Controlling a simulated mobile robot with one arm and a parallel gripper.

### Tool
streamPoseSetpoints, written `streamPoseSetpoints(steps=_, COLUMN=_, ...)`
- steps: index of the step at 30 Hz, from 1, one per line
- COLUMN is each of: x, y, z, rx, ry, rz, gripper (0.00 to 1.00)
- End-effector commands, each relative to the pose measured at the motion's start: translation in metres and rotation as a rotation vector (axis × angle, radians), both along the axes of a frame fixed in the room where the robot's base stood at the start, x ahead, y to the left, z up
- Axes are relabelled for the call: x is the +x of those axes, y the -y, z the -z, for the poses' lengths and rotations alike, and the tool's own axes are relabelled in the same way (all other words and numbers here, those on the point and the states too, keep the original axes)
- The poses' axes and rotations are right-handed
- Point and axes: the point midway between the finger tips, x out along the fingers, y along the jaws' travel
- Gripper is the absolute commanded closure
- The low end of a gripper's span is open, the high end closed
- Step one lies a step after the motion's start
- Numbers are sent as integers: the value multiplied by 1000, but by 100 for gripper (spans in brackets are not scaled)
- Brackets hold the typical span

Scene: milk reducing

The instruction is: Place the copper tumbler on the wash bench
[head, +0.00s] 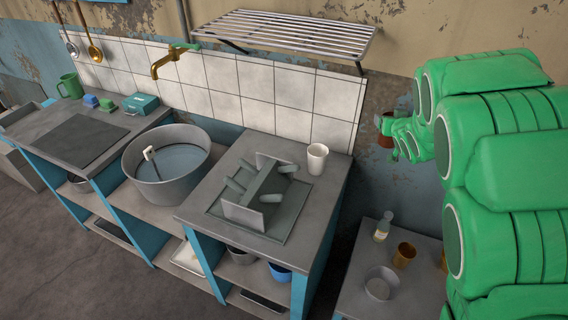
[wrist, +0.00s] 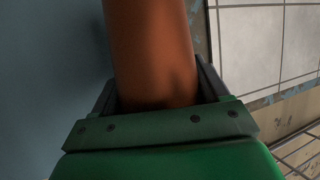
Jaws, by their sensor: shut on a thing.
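The copper tumbler (wrist: 152,50) fills the middle of the wrist view, between the two fingers of my gripper (wrist: 160,95). My gripper is shut on it. In the head view my gripper (head: 384,122) is in front of the wall, right of the wash bench and higher than its top. The tumbler (head: 386,141) shows there as a small dark brown shape, partly covered by my gripper. The wash bench (head: 322,187) is grey-topped with blue sides and stands left of my arm.
The bench holds a round basin (head: 150,189) with water, a grey rack (head: 246,216) and a white cup (head: 317,158). A wire shelf (head: 285,32) hangs above. A low side table (head: 355,270) at right carries a bottle (head: 382,230), a brown cup (head: 404,256) and a bowl (head: 381,283).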

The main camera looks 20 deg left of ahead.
Motion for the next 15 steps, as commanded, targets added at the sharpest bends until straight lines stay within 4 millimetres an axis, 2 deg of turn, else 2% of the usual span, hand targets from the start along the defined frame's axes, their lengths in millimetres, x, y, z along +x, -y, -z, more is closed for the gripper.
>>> streamPoseSetpoints(steps=1, x=-1, y=-16, z=-4, rx=-3, ry=3, rz=-34, gripper=57)
streamPoseSetpoints(steps=6, x=-3, y=-69, z=-9, rx=0, ry=4, rz=-152, gripper=57)
streamPoseSetpoints(steps=15, x=-5, y=-156, z=7, rx=3, ry=3, rz=-360, gripper=57)
